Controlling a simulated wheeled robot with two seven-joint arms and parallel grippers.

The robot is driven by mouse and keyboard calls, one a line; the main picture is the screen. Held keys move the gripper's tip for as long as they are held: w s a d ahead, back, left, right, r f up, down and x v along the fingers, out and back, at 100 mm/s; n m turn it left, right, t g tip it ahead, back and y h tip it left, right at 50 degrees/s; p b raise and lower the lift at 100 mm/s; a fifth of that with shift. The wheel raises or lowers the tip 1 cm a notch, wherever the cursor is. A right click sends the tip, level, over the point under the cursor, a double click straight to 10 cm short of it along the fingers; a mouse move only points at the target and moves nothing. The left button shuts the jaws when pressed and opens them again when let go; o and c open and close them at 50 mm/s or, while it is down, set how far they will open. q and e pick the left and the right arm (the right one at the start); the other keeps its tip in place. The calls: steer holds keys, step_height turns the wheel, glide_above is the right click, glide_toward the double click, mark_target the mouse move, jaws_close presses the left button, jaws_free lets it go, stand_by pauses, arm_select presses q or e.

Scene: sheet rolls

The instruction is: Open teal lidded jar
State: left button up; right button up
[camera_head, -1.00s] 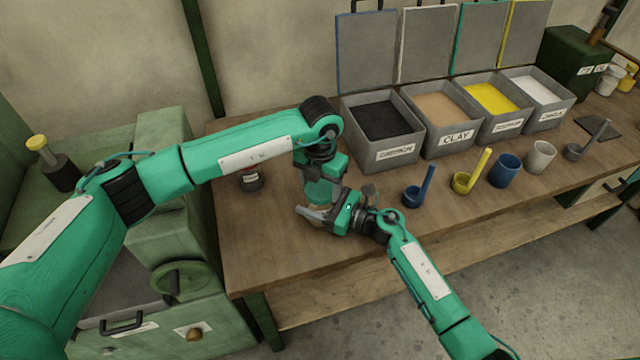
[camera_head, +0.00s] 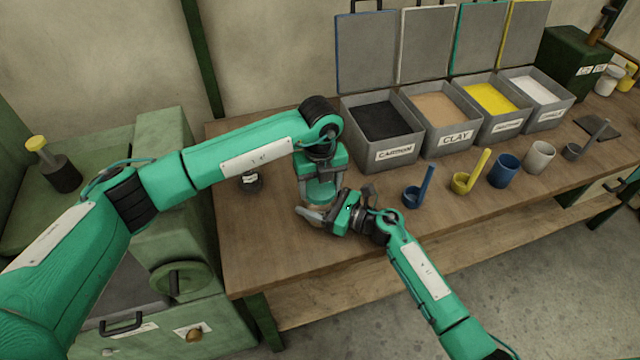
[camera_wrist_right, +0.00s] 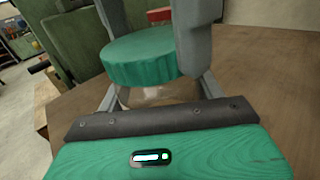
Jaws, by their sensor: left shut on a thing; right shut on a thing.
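The teal lid (camera_wrist_right: 140,57) is round with a ribbed edge, on a pale clear-looking jar body (camera_wrist_right: 150,95) that is mostly hidden in the right wrist view. My left gripper (camera_head: 320,198) points straight down over the jar, its grey fingers on either side of the lid. My right gripper (camera_head: 316,216) comes in low from the right, its fingers on both sides of the body below the lid; it also shows in the right wrist view (camera_wrist_right: 158,90). I cannot tell whether the lid is apart from the body. In the head view the grippers cover most of the jar.
A small dark container (camera_head: 250,181) stands left of the jar under my left arm. A blue scoop (camera_head: 416,192), a yellow scoop (camera_head: 466,180) and cups stand to the right. Open grey bins (camera_head: 380,150) line the back. The wooden table's (camera_head: 275,245) front left is clear.

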mark_target(320, 189)
arm_select(q)
steer(key=shift+r, duration=0.1)
steer(key=shift+r, duration=1)
steer(key=shift+r, duration=2)
arm_select(e)
steer(key=o, duration=2)
steer(key=shift+c, duration=0.2)
